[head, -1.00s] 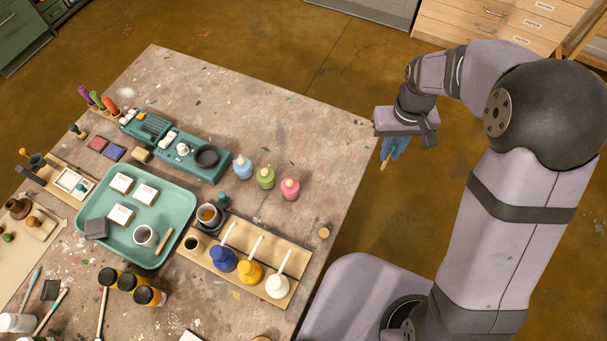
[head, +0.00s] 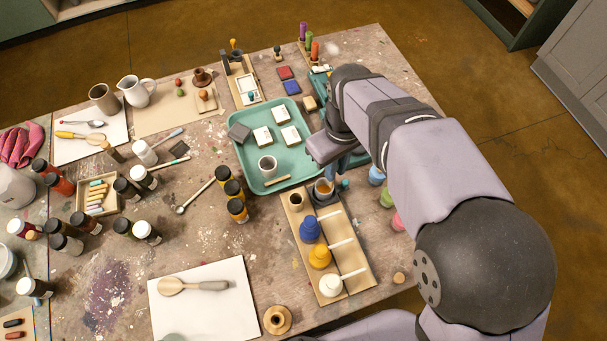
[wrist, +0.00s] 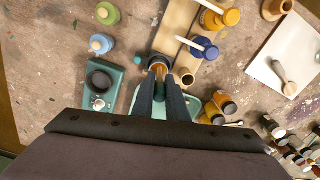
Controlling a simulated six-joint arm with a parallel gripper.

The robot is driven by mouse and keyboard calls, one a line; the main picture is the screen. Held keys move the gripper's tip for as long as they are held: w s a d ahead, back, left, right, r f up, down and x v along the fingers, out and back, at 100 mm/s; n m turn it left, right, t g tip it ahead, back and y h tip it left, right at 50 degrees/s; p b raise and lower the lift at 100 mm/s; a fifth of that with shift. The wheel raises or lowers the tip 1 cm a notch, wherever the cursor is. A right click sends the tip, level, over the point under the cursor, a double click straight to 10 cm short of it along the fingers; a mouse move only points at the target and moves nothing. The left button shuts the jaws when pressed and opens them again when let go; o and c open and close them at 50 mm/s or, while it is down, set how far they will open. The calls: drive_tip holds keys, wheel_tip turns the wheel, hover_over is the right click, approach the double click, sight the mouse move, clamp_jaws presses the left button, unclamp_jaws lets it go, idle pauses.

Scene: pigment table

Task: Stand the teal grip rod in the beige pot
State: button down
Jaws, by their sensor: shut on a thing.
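My gripper (head: 343,166) is above the back end of the wooden rack, with its tips partly behind my arm. In the wrist view (wrist: 160,84) its blue-grey fingers are shut on the teal grip rod, which they mostly hide; a narrow wooden-coloured part shows between the tips (wrist: 160,76). The beige pot (head: 296,200) has a dark opening and stands at the rack's left back corner. It also shows in the wrist view (wrist: 185,78), just right of my fingertips and apart from them. The rod's lower end cannot be made out clearly.
A grey cup with amber contents (head: 324,187) stands beside the beige pot, under my gripper. A teal knob (head: 345,184) is next to it. Blue (head: 310,229), yellow (head: 320,257) and white (head: 330,286) bottles stand along the rack. The teal tray (head: 249,157) lies left.

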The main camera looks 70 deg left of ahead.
drive_tip(key=s+a+r+n, duration=0.1)
drive_tip(key=s+a+n, duration=0.15)
drive_tip(key=s, duration=0.65)
wheel_tip(320, 180, down, 10)
drive_tip(key=p, duration=0.3)
drive_tip(key=shift+w+d, duration=0.25)
drive_tip(key=shift+d, duration=0.2)
drive_tip(key=shift+f, duration=0.15)
drive_tip(key=c, duration=1.7)
unclamp_jaws()
drive_tip(key=shift+c, duration=0.2)
wheel_tip(320, 180, up, 12)
drive_tip(key=b, duration=0.3)
drive_tip(key=shift+r, duration=0.2)
drive_tip(key=shift+w, duration=0.1)
